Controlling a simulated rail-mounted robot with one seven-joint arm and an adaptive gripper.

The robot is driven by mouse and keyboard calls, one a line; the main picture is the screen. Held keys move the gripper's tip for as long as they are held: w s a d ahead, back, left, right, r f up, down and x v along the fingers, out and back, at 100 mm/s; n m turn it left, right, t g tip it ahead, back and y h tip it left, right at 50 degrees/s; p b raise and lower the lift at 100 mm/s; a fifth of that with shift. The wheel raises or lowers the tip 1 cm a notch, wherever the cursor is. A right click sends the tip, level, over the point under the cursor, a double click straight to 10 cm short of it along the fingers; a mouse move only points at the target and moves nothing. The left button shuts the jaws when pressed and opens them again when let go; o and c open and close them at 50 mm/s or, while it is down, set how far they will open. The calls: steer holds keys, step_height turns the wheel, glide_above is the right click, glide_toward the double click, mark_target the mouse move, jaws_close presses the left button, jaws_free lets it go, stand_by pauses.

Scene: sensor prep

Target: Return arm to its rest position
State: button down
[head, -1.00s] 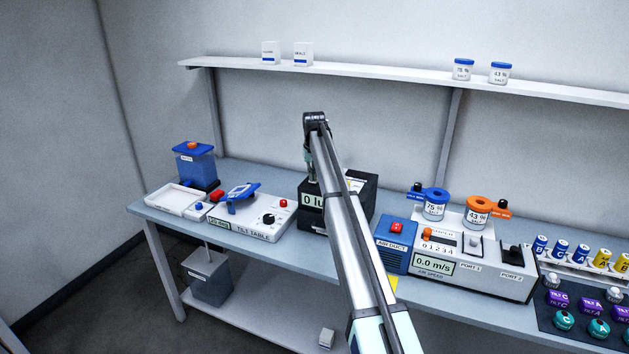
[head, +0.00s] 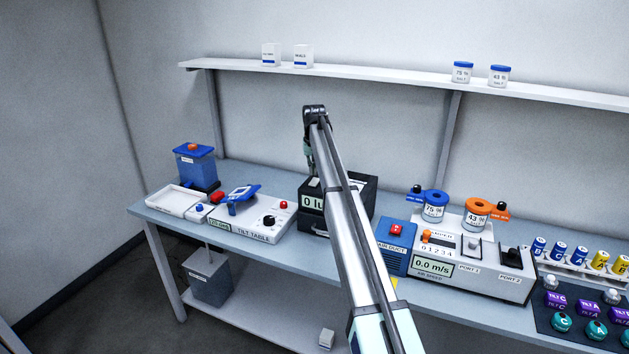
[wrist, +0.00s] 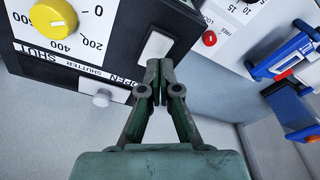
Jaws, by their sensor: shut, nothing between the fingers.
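My gripper shows in the wrist view (wrist: 160,75), its two green fingers shut together with nothing between them. Its tips are at the edge of the black box (wrist: 110,45), close to a pale square plate on it; whether they touch cannot be told. In the head view my arm reaches across the bench to the black box (head: 359,196) with a "0 lu" display. The gripper hangs above this box there, mostly hidden behind the arm.
The tilt table (head: 250,222) with a blue device stands left of the box. The air duct unit (head: 432,266) stands to the right, with two labelled jars. A shelf (head: 390,82) runs along the wall behind. Several small containers fill the bench's right end.

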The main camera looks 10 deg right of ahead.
steer(key=shift+r+p, duration=0.55)
steer(key=shift+r, duration=1.05)
